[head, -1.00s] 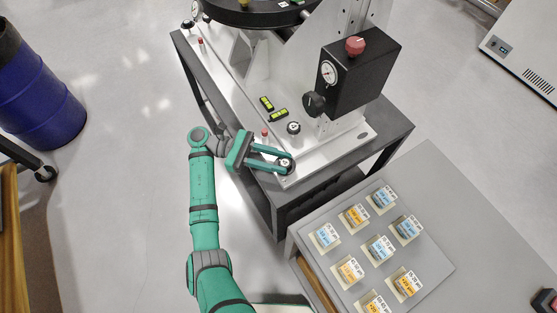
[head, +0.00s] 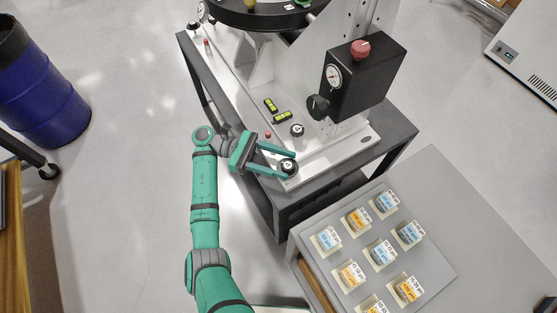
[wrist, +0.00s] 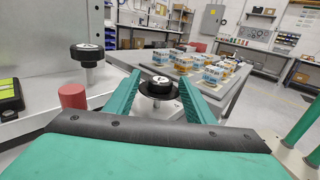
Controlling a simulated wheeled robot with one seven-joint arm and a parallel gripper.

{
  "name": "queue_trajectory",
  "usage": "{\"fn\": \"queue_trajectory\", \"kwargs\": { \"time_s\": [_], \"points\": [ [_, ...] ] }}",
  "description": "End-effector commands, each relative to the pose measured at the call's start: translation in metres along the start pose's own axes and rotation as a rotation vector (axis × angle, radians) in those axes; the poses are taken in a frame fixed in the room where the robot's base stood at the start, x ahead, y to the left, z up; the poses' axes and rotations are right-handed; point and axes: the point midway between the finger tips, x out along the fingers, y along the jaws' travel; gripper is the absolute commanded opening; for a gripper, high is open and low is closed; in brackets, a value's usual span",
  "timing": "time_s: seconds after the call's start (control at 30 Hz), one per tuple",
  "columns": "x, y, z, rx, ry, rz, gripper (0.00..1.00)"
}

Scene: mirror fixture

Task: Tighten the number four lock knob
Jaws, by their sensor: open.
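A black round knob (head: 288,166) with a pale top label stands at the near corner of the light metal base plate (head: 325,155). My gripper (head: 291,164) is open, its two teal fingers reaching out on either side of this knob. In the wrist view the knob (wrist: 160,89) sits between the fingers, with a visible gap on both sides. Its label is too small to read. A second black knob (head: 297,130) stands farther back on the plate; in the wrist view it is at the upper left (wrist: 88,52), on a metal stem.
A black box with a dial (head: 360,75) rises behind. A grey table (head: 430,190) with several labelled blocks stands at the lower right. A blue drum (head: 45,110) is at left.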

Motion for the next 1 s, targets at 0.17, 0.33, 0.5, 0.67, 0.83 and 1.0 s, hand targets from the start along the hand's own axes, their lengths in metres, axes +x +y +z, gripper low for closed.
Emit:
{"fn": "queue_trajectory", "kwargs": {
  "time_s": [0.17, 0.33, 0.5, 0.67, 0.83, 1.0],
  "points": [
    [-0.011, 0.0, 0.0, -0.001, 0.002, -0.001, 0.49],
    [-0.036, 0.0, 0.0, -0.003, 0.004, 0.001, 0.49],
    [-0.062, 0.0, 0.0, -0.004, 0.004, 0.002, 0.49],
    [-0.083, 0.0, 0.0, -0.004, 0.004, 0.003, 0.49],
    [-0.098, 0.0, 0.0, -0.002, 0.001, -0.001, 0.49],
    [-0.106, 0.0, 0.0, 0.0, 0.0, 0.001, 0.49]
  ]
}}
